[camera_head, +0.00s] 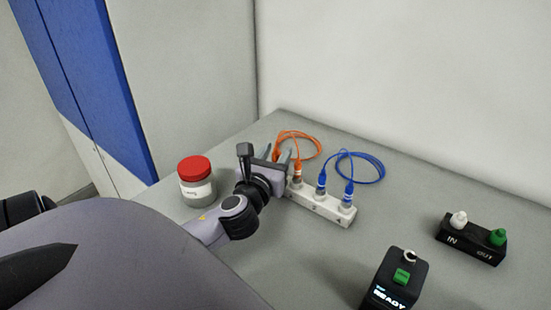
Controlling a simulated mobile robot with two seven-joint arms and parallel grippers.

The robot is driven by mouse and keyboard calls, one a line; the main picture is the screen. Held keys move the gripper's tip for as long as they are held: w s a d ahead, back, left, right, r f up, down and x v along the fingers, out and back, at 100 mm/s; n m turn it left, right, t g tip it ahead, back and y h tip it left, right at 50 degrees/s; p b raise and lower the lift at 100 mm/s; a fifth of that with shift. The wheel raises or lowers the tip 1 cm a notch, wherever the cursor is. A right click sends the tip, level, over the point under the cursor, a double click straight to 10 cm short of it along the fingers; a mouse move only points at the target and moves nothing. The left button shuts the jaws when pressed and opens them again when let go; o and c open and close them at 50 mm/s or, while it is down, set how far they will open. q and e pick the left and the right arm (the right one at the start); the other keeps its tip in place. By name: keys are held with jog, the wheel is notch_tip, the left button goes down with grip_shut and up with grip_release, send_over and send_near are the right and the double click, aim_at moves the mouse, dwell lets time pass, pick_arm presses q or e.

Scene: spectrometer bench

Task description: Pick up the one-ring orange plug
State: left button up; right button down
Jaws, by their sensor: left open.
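A white holder block (328,212) bears two orange plugs and two blue plugs on grey sockets. One orange plug (297,167) stands near the middle-left of the block. The other orange plug (277,154) shows between the fingers of my left gripper (276,153), its lower part hidden by the gripper. An orange cable (308,136) loops behind them. The ring marks are too small to tell which orange plug has one ring. My left gripper is open at the block's left end, its fingers either side of that plug. My right gripper is not in view.
Blue plugs (321,180) with a looped blue cable (378,167) stand right of the orange ones. A red-lidded jar (196,181) stands left of my gripper. A black device (397,280) and an IN/OUT block (470,241) are at the right. The grey bench between is clear.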

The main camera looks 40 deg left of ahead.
pick_arm(q)
grip_shut()
jog(key=shift+r, duration=0.1)
